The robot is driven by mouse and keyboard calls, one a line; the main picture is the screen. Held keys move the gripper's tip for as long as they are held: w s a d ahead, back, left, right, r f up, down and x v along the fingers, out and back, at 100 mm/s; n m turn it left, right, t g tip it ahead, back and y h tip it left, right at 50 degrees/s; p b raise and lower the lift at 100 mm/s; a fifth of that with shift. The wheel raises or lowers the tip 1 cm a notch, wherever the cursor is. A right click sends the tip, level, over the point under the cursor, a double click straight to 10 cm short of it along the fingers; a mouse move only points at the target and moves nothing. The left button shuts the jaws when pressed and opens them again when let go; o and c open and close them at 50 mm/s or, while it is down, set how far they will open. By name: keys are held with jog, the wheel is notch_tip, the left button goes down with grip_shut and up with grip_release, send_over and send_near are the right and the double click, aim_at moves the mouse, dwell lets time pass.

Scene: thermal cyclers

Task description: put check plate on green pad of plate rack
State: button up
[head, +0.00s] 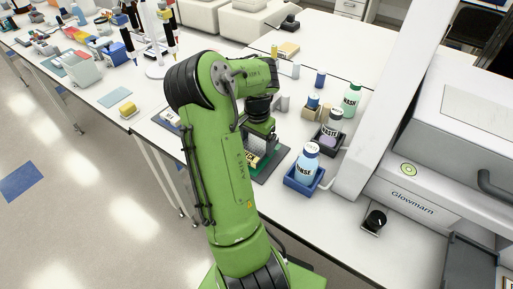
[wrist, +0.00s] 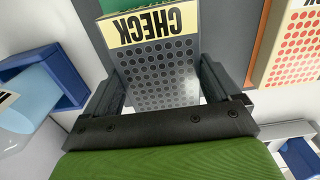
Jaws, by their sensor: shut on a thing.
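The check plate (wrist: 160,72) is a grey plate with rows of dark wells and a yellow CHECK label, upside down in the wrist view. My gripper (wrist: 161,85) is shut on it, with one finger at each side. In the head view my gripper (head: 261,138) points down over the plate rack (head: 274,166), and the plate's yellow label (head: 253,161) shows below it. A strip of the green pad (wrist: 135,4) shows just past the plate's label end. Most of the pad is hidden, and I cannot tell whether the plate touches it.
The RINSE bottle (head: 307,163) stands in a blue holder (head: 304,181) right of the rack, with the WASTE bottle (head: 331,126) behind. The white bench (head: 310,225) in front is clear.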

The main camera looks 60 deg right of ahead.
jog(key=shift+f, duration=0.9)
jog(key=shift+w, duration=0.1)
